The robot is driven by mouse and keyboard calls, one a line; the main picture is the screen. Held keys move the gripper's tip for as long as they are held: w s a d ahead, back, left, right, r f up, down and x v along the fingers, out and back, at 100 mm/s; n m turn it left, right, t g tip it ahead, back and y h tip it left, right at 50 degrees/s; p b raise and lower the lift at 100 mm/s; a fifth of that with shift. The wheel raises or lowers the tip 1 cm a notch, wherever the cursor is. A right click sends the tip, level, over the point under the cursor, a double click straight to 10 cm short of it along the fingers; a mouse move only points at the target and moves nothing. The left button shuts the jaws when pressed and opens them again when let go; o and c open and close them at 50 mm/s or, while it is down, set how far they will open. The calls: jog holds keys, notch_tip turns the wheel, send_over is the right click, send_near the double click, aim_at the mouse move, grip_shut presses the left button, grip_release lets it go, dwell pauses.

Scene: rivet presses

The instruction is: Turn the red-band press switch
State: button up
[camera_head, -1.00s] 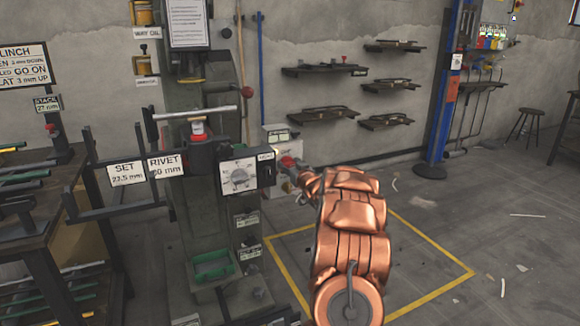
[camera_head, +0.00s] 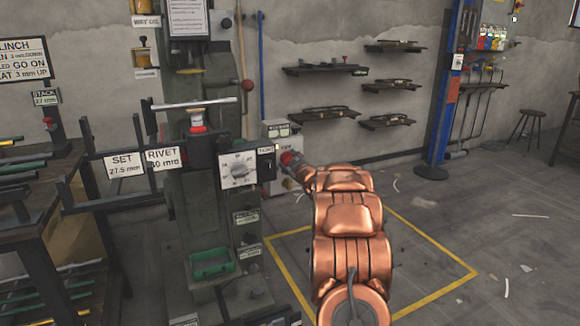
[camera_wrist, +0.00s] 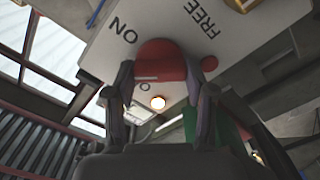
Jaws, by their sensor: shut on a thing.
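The press (camera_head: 185,215) stands left of centre in the head view, with a red band (camera_head: 198,129) under its long bar handle. A red switch knob (camera_head: 290,158) is on the right side of the press, at the end of my copper arm. In the wrist view the red knob (camera_wrist: 160,60) sits on a pale plate marked ON and FREE. My gripper (camera_wrist: 167,78) has its two dark fingers on either side of this knob and is shut on it. In the head view the fingers are too small to make out.
A white dial box (camera_head: 238,170) is just left of the knob. A small lit lamp (camera_wrist: 158,102) is beside the knob. A rack with rods (camera_head: 40,190) is at the left. Wall shelves (camera_head: 325,68) and a blue post (camera_head: 445,100) are behind.

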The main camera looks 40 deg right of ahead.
jog(key=n+b, duration=0.1)
jog(key=n, duration=0.1)
jog(key=n+b, duration=0.2)
jog(key=shift+f+n, duration=0.2)
jog(key=shift+n, duration=0.1)
jog(key=n+b, duration=0.3)
jog(key=n, duration=0.1)
jog(key=shift+n, duration=0.3)
jog(key=o, duration=1.2)
jog(key=shift+b, duration=0.3)
jog(key=shift+c, duration=0.2)
jog(key=shift+s+a, duration=0.1)
jog(key=v, duration=1.1)
jog(key=shift+s, duration=0.4)
jog(key=shift+a+r, duration=0.1)
jog(key=shift+a, duration=0.05)
